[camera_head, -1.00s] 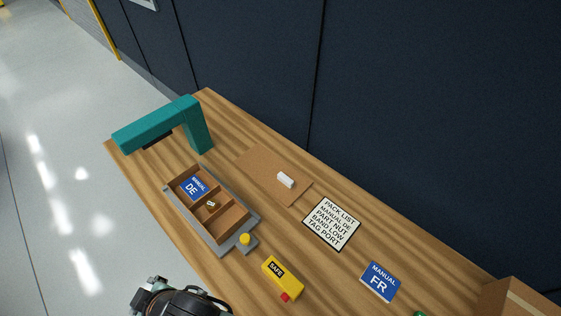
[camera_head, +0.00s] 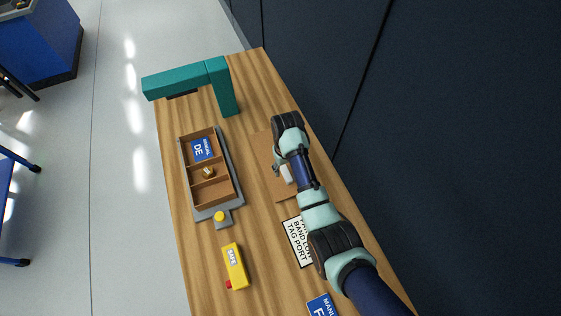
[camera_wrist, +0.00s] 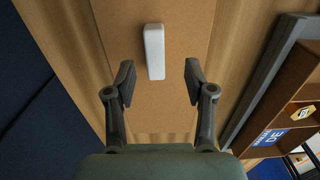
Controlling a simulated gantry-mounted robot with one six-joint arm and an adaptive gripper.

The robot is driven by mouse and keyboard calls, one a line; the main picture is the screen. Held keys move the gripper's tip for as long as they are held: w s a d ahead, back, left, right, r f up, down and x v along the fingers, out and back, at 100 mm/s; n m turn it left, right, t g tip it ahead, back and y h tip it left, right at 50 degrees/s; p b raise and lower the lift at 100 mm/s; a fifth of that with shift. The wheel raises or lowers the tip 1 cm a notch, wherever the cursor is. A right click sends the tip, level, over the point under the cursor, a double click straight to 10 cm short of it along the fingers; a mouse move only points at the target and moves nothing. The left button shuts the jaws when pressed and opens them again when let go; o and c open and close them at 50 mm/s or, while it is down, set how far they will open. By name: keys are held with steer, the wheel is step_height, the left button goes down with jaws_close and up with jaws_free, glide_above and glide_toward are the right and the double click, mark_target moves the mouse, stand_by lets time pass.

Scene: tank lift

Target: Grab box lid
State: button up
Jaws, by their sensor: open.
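The box lid (camera_head: 284,195) is a flat brown board lying on the wooden table, partly hidden by my arm in the head view. It also shows in the wrist view (camera_wrist: 195,30), with a white block-shaped handle (camera_wrist: 154,50) standing on it. The handle (camera_head: 286,174) shows just beside my gripper in the head view. My gripper (camera_wrist: 156,82) is open above the lid, with one finger on each side of the handle's line. The handle lies mostly beyond the fingertips, and nothing is held.
The open box (camera_head: 232,190) with compartments sits in a grey tray left of the lid; it holds a blue DE manual (camera_head: 202,149) and a small nut (camera_head: 208,173). A teal arch (camera_head: 219,85) stands behind. A yellow SAFE device (camera_head: 235,266) and pack list (camera_head: 298,243) lie nearer.

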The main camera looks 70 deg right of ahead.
steer(key=f, duration=0.3)
steer(key=f+b, duration=0.1)
steer(key=f, duration=0.1)
steer(key=shift+s+d, duration=0.15)
steer(key=shift+d, duration=0.1)
jaws_close()
